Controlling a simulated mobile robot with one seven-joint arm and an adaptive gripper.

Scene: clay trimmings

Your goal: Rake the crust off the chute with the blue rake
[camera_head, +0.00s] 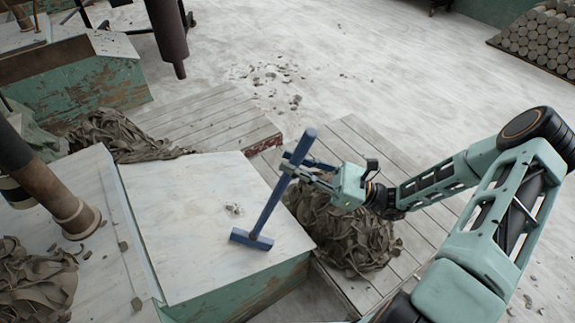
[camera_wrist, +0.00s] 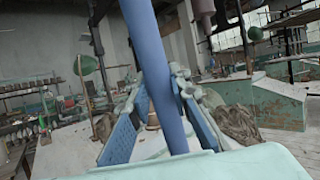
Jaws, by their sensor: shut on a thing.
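My gripper (camera_head: 298,169) is shut on the handle of the blue rake (camera_head: 273,202). The rake is tilted, its handle top above the gripper and its crossbar head low, at the right part of a pale flat surface (camera_head: 185,225) with green sides. I take this surface for the chute. I cannot tell whether the head touches it or hovers just above. A small patch of pale crumbs (camera_head: 234,209), perhaps the crust, lies on it, up and left of the head. In the wrist view the blue handle (camera_wrist: 155,70) stands between my fingers; the rake head is hidden.
A heap of brown clay strips (camera_head: 345,232) lies on wooden boards beneath my gripper. Another heap (camera_head: 115,138) lies behind the pale surface. A rusty pipe (camera_head: 55,190) stands at the left. Crumbs (camera_head: 275,75) litter the floor. The floor at upper right is mostly clear.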

